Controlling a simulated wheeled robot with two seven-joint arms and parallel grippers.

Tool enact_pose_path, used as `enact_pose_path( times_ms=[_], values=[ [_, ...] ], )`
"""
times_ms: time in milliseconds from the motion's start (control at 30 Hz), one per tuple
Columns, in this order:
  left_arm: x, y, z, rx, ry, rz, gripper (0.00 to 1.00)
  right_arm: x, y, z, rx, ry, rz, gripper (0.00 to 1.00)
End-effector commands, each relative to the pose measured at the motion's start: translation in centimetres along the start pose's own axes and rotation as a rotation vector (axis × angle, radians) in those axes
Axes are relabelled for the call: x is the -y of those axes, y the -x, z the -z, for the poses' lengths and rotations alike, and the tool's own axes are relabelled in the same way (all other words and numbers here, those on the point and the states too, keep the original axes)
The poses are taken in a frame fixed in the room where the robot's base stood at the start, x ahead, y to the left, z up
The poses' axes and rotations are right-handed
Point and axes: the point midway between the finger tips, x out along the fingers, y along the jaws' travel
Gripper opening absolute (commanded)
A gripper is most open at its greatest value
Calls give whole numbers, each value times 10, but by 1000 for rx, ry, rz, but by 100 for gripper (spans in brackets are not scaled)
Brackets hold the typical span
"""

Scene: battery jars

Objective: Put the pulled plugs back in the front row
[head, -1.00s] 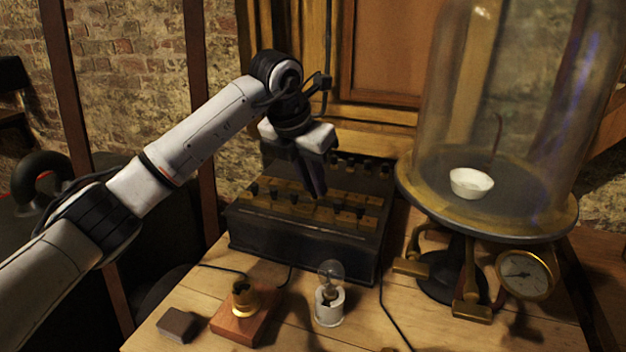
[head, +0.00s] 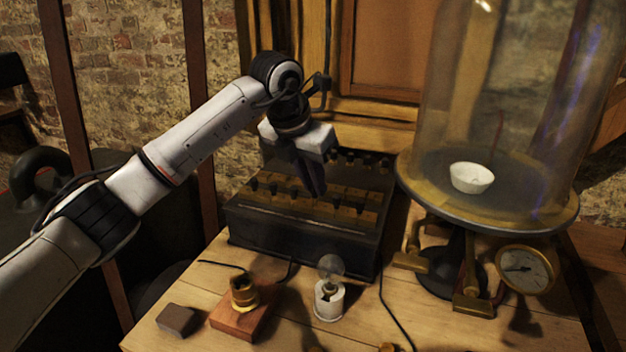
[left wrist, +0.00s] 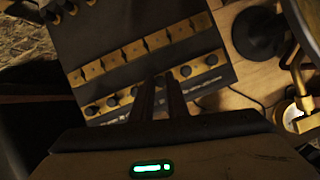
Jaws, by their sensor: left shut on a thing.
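A dark plug box (head: 300,238) stands on the table, with brass blocks and black-topped plugs in rows on its top. My left gripper (head: 319,192) points down over the front part of the box. Its fingers are close together on a plug, which they hide, so I cannot tell how deep it sits. In the left wrist view the fingertips (left wrist: 168,82) reach into the line of the front row. Front-row plugs stand on both sides of them, such as one plug on the right (left wrist: 211,60) and one on the left (left wrist: 92,110). My right gripper is not in view.
A glass bell jar (head: 500,100) on a brass-fitted stand, with a gauge (head: 525,271), stands right of the box. In front are a small bulb in a white holder (head: 329,300), a wooden block with a brass fitting (head: 232,322) and a dark block (head: 177,320). Cables cross the table.

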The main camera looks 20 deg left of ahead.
Motion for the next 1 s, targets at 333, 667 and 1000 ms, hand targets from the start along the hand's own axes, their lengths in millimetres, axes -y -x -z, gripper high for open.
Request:
enact_pose_path(
  times_ms=[333,667,1000],
  values=[
    [0,-7,3,-1,0,0,0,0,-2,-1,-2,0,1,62],
    [0,-10,4,-1,0,0,0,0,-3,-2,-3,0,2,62],
    [-1,-12,5,0,0,-1,0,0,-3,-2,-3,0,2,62]
  ],
)
